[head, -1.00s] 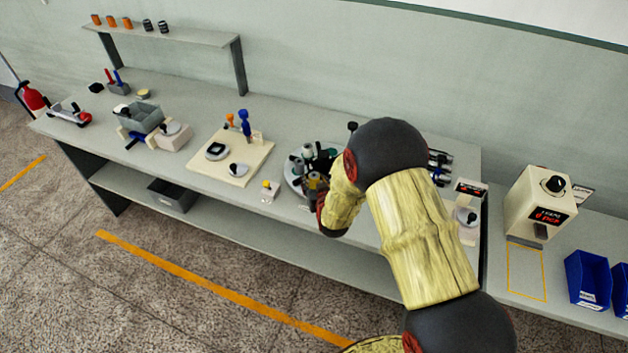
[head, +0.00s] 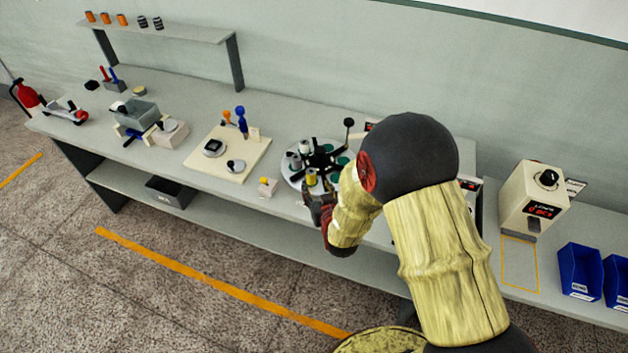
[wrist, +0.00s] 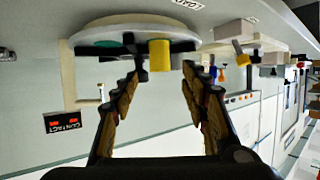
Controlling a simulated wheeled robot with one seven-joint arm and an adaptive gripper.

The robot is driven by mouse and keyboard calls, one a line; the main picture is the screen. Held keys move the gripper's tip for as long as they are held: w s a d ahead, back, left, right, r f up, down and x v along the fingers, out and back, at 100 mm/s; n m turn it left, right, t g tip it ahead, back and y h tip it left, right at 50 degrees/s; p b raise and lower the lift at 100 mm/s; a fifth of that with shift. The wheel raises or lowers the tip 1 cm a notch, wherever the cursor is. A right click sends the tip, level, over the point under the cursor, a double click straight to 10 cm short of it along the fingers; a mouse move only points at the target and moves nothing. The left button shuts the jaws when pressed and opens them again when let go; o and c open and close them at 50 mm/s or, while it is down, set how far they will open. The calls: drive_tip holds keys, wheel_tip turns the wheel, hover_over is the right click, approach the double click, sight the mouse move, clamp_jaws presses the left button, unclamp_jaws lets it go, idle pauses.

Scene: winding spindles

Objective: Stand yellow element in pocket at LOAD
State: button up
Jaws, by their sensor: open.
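The yellow element (head: 311,178) stands upright at the front of the round turntable (head: 290,176), in the pocket place nearest me. In the wrist view, which is upside down, the yellow element (wrist: 159,54) hangs from the turntable's pale disc (wrist: 92,38), beside a black spider arm. A LOAD label (wrist: 180,3) lies on the bench edge close to it. My gripper (head: 318,208) is open and empty, just in front of the turntable. In the wrist view its fingers (wrist: 165,72) are spread apart, with the element beyond the tips and clear of them. The element's seat is too small to check.
A black-knobbed post (head: 348,125) rises behind the turntable. A small white block with a yellow top (head: 267,187) is left of it, and a cream board (head: 228,153) with tools is further left. My arm hides the bench to the right.

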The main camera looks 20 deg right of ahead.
drive_tip(key=s+r+g, duration=0.2)
drive_tip(key=s+r, duration=0.2)
drive_tip(key=r, duration=0.5)
drive_tip(key=s+r+g, duration=0.2)
drive_tip(key=s+r, duration=0.2)
drive_tip(key=r, duration=0.5)
drive_tip(key=s+r+g, duration=0.2)
drive_tip(key=s+r, duration=0.2)
drive_tip(key=s, duration=0.8)
drive_tip(key=s+r+g, duration=0.2)
drive_tip(key=s+r, duration=0.2)
drive_tip(key=s, duration=0.7)
drive_tip(key=shift+s+d+r, duration=0.25)
drive_tip(key=shift+s+r, duration=0.1)
drive_tip(key=shift+r, duration=0.05)
wheel_tip(320, 180, down, 2)
drive_tip(key=shift+f+b, duration=0.15)
drive_tip(key=shift+b, duration=1)
